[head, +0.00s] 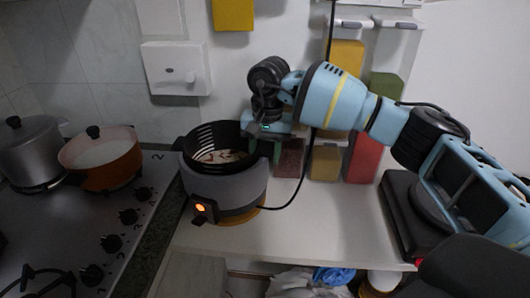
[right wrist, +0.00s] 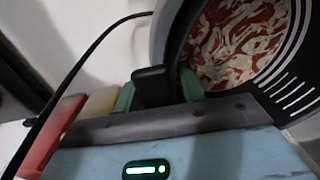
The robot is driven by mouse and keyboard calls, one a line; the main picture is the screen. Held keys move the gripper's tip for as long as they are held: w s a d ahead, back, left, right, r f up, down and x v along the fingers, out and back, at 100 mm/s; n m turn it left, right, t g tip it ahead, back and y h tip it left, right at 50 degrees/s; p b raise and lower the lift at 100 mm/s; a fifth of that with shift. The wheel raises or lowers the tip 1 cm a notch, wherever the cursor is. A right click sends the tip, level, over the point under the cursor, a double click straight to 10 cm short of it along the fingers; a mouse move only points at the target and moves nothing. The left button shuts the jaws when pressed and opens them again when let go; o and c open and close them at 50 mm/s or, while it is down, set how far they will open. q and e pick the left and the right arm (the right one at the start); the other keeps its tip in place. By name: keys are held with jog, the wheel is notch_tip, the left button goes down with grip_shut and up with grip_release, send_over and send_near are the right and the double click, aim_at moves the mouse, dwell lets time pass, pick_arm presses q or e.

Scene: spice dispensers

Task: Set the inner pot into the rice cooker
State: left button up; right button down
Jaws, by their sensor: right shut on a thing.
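The grey rice cooker (head: 240,190) stands on the white counter, with a lit orange button on its front. The dark inner pot (head: 203,138), slotted along its upper wall, is at the cooker's top opening; I cannot tell whether it rests inside or hovers just above. Red and white pieces lie in the pot, seen also in the right wrist view, where its slotted wall (right wrist: 294,88) shows. My right gripper (head: 265,148) is shut on the pot's black handle, at the pot's right side; its green fingers flank the handle in the wrist view (right wrist: 154,88). My left gripper is not in view.
A stove (head: 85,225) with a grey pot (head: 30,150) and an orange pan (head: 100,160) is at the left. Brown (head: 289,160), yellow (head: 325,163) and red (head: 363,160) boxes stand behind my right arm. A black cable runs down beside the cooker.

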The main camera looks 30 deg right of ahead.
jog(key=c, duration=0.8)
grip_release()
jog(key=shift+o, duration=0.2)
jog(key=shift+s+f, duration=0.1)
jog(key=shift+f, duration=0.1)
notch_tip(320, 180, up, 7)
jog(key=shift+f, duration=0.1)
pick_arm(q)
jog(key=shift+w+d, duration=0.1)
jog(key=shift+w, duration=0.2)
pick_arm(e)
jog(key=shift+d+r, duration=0.1)
jog(key=shift+r, duration=0.55)
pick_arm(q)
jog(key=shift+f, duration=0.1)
